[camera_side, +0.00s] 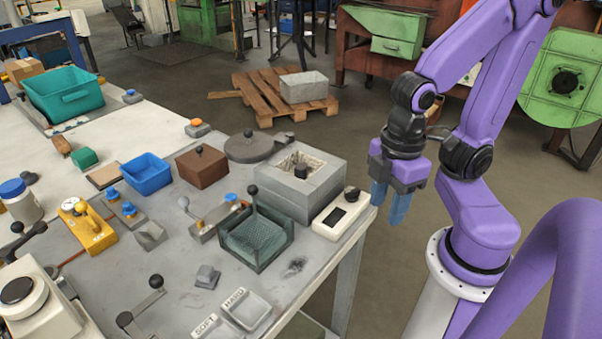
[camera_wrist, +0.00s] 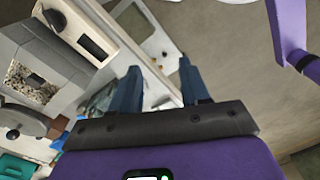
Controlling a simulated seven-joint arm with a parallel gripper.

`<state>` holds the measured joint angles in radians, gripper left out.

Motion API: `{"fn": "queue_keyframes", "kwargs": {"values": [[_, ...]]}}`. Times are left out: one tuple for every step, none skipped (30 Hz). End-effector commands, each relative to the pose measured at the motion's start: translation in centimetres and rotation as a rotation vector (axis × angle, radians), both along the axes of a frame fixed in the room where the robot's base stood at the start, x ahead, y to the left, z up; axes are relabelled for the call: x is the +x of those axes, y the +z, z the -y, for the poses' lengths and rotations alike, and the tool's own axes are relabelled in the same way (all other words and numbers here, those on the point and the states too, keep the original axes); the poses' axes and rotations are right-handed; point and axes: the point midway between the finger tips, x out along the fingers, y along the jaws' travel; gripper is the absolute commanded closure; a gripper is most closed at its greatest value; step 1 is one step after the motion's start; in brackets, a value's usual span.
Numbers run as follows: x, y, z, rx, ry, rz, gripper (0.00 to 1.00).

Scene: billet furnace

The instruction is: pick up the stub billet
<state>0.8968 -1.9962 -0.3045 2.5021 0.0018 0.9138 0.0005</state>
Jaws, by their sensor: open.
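A short dark piece (camera_side: 301,171), seemingly the stub billet, sits in the opening of the grey block furnace (camera_side: 330,187) near the table's right edge. Only its top shows, so its full shape is hidden. The furnace also shows at the left of the wrist view (camera_wrist: 61,66). My gripper (camera_side: 388,209) hangs to the right of the furnace, past the table edge, with its blue fingers pointing down. In the wrist view my gripper (camera_wrist: 158,68) has its two fingers apart with nothing between them.
A white control box (camera_side: 341,213) with a black knob stands between furnace and gripper. A round grey lid (camera_side: 252,148) lies behind the furnace, and a mesh-lined basin (camera_side: 256,243) in front. Trays labelled SOFT (camera_side: 211,327) and HARD (camera_side: 246,309) lie near the front edge.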

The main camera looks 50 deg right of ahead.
Motion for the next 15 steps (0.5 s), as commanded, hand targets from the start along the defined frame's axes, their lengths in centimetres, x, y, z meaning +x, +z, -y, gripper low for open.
{"fn": "queue_keyframes", "kwargs": {"values": [[0.0, 0.0, 0.0, 0.000, 0.000, 0.000, 0.54], [0.0, 0.0, 0.0, 0.000, 0.000, 0.000, 0.54], [0.0, 0.0, 0.0, 0.000, 0.000, 0.000, 0.54], [0.0, 0.0, 0.0, 0.000, 0.000, 0.000, 0.54], [0.0, 0.0, 0.0, 0.000, 0.000, 0.000, 0.54], [0.1, 0.0, 0.0, -0.001, 0.001, 0.000, 0.54], [0.2, 0.1, -0.1, -0.002, 0.004, 0.001, 0.54], [0.4, 0.1, -0.1, -0.005, 0.008, 0.003, 0.54], [0.9, 0.2, -0.3, -0.010, 0.017, 0.007, 0.54], [1.3, 0.4, -0.4, -0.016, 0.028, 0.009, 0.54], [1.9, 0.5, -0.6, -0.023, 0.040, 0.013, 0.54], [2.8, 0.8, -0.8, -0.037, 0.063, 0.019, 0.54], [3.7, 1.0, -1.0, -0.047, 0.081, 0.024, 0.54], [4.6, 1.2, -1.2, -0.059, 0.103, 0.028, 0.54], [5.9, 1.6, -1.3, -0.078, 0.132, 0.034, 0.54]]}}
